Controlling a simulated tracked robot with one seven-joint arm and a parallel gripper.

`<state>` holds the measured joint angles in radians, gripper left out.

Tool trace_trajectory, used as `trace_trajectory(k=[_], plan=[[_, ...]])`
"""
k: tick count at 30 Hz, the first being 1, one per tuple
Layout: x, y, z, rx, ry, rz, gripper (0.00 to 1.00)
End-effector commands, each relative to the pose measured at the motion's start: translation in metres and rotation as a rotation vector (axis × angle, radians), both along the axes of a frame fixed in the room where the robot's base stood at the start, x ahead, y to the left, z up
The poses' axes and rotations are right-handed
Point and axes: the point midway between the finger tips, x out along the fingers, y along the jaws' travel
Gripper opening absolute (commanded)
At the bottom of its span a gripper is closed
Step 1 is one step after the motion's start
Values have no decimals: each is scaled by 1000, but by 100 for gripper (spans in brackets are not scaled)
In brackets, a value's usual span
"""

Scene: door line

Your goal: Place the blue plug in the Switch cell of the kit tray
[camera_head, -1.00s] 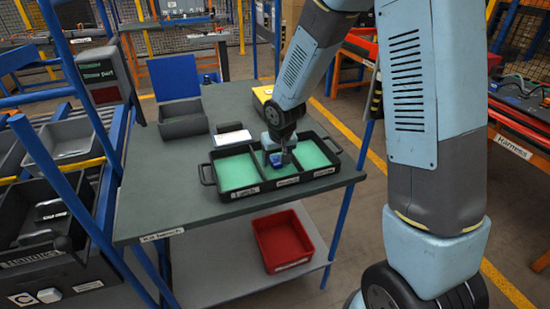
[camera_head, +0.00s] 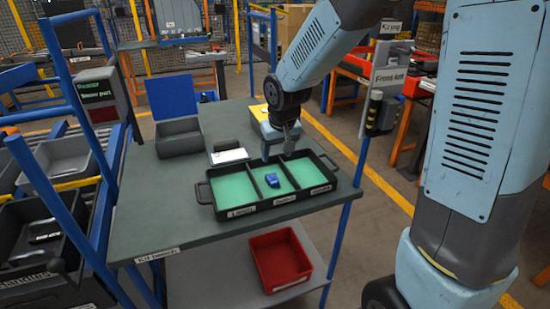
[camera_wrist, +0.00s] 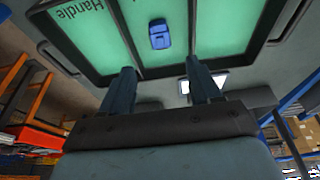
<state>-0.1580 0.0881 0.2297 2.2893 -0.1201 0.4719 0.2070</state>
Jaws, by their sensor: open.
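The blue plug (camera_head: 272,180) lies on the green floor of the middle cell of the black kit tray (camera_head: 216,217). It also shows in the wrist view (camera_wrist: 159,35), clear of the cell walls. The front labels of the tray are too small to read surely; in the wrist view one neighbouring cell reads "Handle". My gripper (camera_head: 280,158) is above the back edge of the tray, apart from the plug. In the wrist view my gripper (camera_wrist: 163,82) has its two fingers spread with nothing between them.
The tray stands on a grey table (camera_head: 150,215). Behind it are a grey bin (camera_head: 180,140) with a blue lid and a small box with a white top (camera_head: 229,155). A red bin (camera_head: 280,262) sits on the lower shelf. The table's left front is clear.

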Motion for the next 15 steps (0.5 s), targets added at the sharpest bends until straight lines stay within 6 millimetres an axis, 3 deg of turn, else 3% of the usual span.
trace_trajectory(k=[8,15], plan=[[-3,-3,8,-1,-3,-5,63],[-25,-41,50,-18,-44,-53,63]])
